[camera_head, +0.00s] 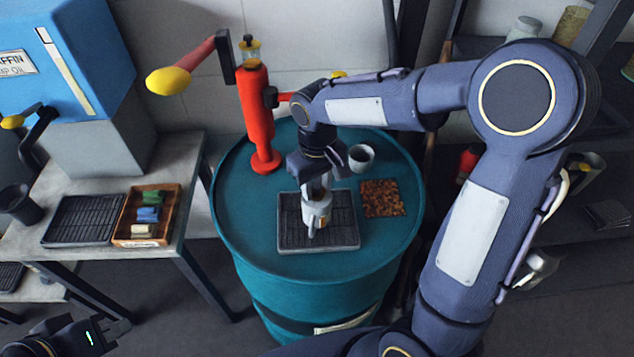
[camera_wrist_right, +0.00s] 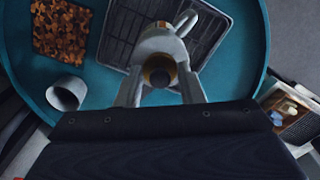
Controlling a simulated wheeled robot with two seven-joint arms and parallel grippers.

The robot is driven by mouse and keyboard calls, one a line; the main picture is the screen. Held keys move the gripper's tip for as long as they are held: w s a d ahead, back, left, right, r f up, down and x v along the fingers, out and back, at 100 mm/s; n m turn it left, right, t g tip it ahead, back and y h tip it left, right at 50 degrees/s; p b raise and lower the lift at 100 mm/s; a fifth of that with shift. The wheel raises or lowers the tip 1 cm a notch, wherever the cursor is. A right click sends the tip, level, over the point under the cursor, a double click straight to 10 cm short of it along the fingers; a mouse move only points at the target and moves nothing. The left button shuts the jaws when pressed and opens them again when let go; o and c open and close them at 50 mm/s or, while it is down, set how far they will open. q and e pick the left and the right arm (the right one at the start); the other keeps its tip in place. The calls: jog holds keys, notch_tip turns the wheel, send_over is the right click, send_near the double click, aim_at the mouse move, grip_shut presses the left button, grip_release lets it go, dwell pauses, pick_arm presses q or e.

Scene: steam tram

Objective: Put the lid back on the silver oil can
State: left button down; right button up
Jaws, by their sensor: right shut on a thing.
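The silver oil can (camera_head: 317,217) stands upright on a black ribbed tray (camera_head: 287,236) on the teal drum. It also shows in the right wrist view (camera_wrist_right: 160,42). My right gripper (camera_head: 317,188) points down over the can's top, and in its wrist view (camera_wrist_right: 160,88) its fingers are shut on a small round brass-coloured piece, seemingly the lid (camera_wrist_right: 159,72). The lid lines up with the can's top; whether it touches the rim is hidden. My left gripper (camera_head: 108,334) is at the lower left, away from the drum, its jaw opening unclear.
The drum top (camera_head: 245,200) also holds a red pump (camera_head: 256,115), a grey cup (camera_head: 361,157) and a brown speckled mat (camera_head: 383,198). A side table at left carries a wooden tray (camera_head: 125,239) of coloured blocks, a black grille and a dark cup.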

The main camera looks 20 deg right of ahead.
jog(key=shift+f, duration=0.25)
dwell(0.5)
jog(key=o, duration=1.5)
jog(key=shift+r, duration=0.15)
jog(key=shift+r+p, duration=2.35)
jog(key=shift+r, duration=0.6)
grip_shut()
